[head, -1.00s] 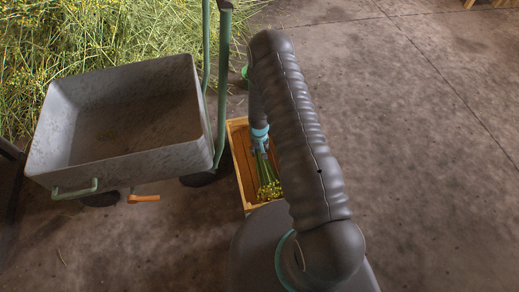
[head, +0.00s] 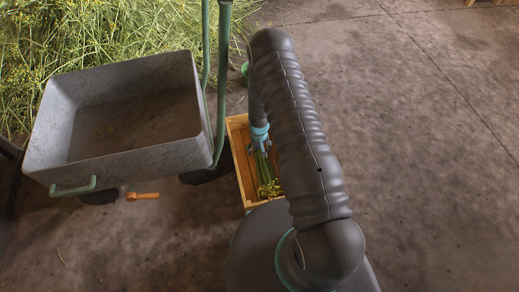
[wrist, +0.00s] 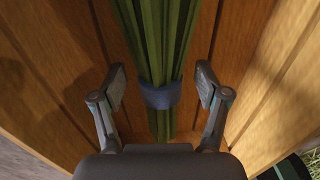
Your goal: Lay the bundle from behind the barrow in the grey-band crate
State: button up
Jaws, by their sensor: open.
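The bundle of green stems with yellow flower heads (head: 268,178) lies in a wooden crate (head: 237,135) beside the barrow. In the wrist view the stems (wrist: 155,30) run lengthwise over the crate's floor boards (wrist: 55,60), with a dark blue-grey tie around them. My gripper (wrist: 161,86) is open, one finger on each side of the stems near the tie, with gaps on both sides. In the head view my gripper (head: 260,147) is over the stem end. I cannot make out a grey band on the crate; my arm hides its right side.
The grey barrow (head: 125,120) with green handles stands just left of the crate. An orange lever (head: 143,196) sticks out under it. A heap of cut herbs (head: 110,30) lies behind the barrow. The concrete floor on the right is clear.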

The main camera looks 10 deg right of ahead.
notch_tip(320, 180, up, 12)
dwell(0.5)
jog(key=s+g, duration=0.1)
jog(key=s, duration=0.1)
jog(key=s+g, duration=0.1)
jog(key=s, duration=0.2)
jog(key=shift+s+f, duration=0.15)
jog(key=s+r+t, duration=0.2)
jog(key=s+r, duration=0.5)
jog(key=r, duration=0.9)
jog(key=s+r+t, duration=0.3)
jog(key=s+r, duration=0.5)
jog(key=r, duration=0.8)
jog(key=s+r+t+p, duration=0.1)
jog(key=s+r, duration=0.6)
jog(key=r, duration=0.9)
jog(key=shift+s+r+t, duration=0.2)
jog(key=shift+r+t, duration=0.2)
jog(key=shift+t, duration=0.4)
